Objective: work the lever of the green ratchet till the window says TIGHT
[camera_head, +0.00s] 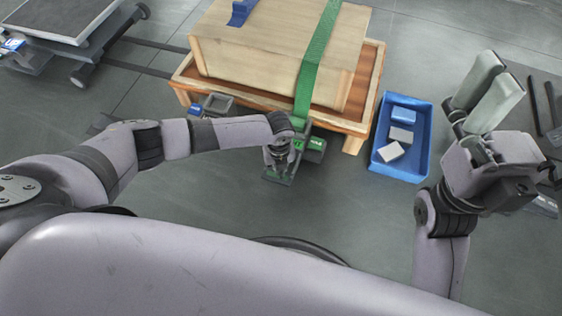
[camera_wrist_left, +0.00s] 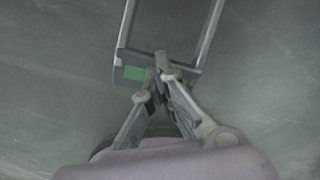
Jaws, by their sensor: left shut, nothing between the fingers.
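The green ratchet (camera_head: 312,146) sits at the front edge of the pallet, on the green strap (camera_head: 318,55) that runs over the wooden crate. Its window is too small to read. Its lever (camera_head: 273,178) sticks out toward me; in the left wrist view the lever (camera_wrist_left: 190,68) is a grey frame with a green patch on its end bar. My left gripper (camera_head: 282,168) is at the lever. In the left wrist view the gripper (camera_wrist_left: 162,72) is shut and empty, its tips overlapping the end bar; I cannot tell whether they touch.
The wooden crate (camera_head: 275,50) rests on a pallet (camera_head: 376,90). A blue bin (camera_head: 427,150) with several blocks stands to its right. A second ratchet (camera_head: 212,104) is at the pallet's left. A wheeled cart (camera_head: 75,25) is at upper left. My right arm (camera_head: 445,235) is at the right.

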